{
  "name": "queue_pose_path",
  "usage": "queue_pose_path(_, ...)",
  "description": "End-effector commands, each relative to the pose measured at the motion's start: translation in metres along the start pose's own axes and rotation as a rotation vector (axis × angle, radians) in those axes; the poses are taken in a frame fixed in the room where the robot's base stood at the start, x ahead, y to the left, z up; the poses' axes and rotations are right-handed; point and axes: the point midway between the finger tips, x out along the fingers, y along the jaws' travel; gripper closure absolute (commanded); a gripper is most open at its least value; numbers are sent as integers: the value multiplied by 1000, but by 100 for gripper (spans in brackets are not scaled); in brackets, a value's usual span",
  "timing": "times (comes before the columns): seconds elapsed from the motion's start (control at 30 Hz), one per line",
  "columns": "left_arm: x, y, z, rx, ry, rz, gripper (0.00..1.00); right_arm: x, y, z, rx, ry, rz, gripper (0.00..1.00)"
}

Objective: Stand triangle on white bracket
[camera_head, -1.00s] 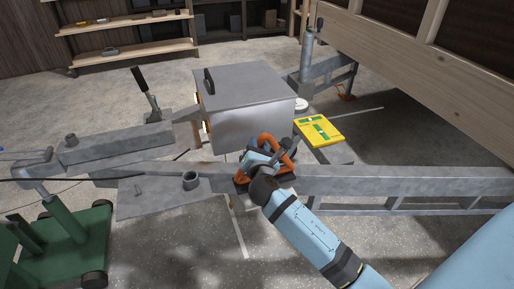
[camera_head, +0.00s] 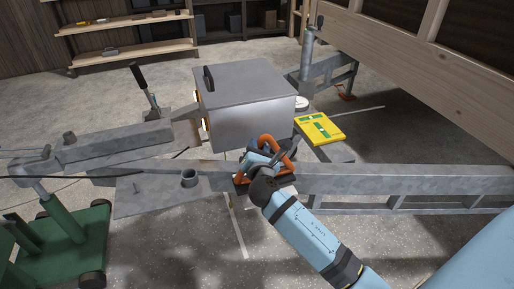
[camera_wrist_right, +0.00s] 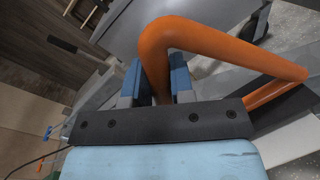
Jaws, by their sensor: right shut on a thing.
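The orange triangle (camera_head: 292,148) is a bent-tube frame above the near grey trailer rail. My right gripper (camera_head: 264,160) is shut on one of its tubes. In the right wrist view the orange triangle (camera_wrist_right: 225,45) rises between the blue fingers of my right gripper (camera_wrist_right: 160,85) and bends away to the right. Its lower part is partly hidden by my gripper, and I cannot tell whether it touches the rail. I cannot make out a white bracket for certain; a small white round piece (camera_head: 302,103) sits beside the metal box. My left gripper is out of view.
A grey metal box (camera_head: 245,92) stands just behind the triangle. A yellow case (camera_head: 320,129) lies to its right. A short pipe stub (camera_head: 190,179) rises from the plate on the left. A green jack stand (camera_head: 75,245) is at the lower left.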

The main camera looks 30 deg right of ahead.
Motion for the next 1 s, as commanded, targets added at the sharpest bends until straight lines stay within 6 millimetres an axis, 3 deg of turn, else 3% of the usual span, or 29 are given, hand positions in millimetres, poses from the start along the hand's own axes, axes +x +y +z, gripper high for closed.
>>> queue_pose_path(0.47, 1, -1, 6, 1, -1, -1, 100, 0, -5, -8, 0, 0, 1, 100)
queue_pose_path(0.5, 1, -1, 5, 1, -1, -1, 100, 0, -4, -8, 0, 0, 1, 71)
queue_pose_path(0.6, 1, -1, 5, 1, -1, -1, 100, 0, -4, -8, 0, 0, 1, 48)
queue_pose_path(1.0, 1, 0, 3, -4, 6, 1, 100, 0, -5, -8, 0, 1, 0, 48)
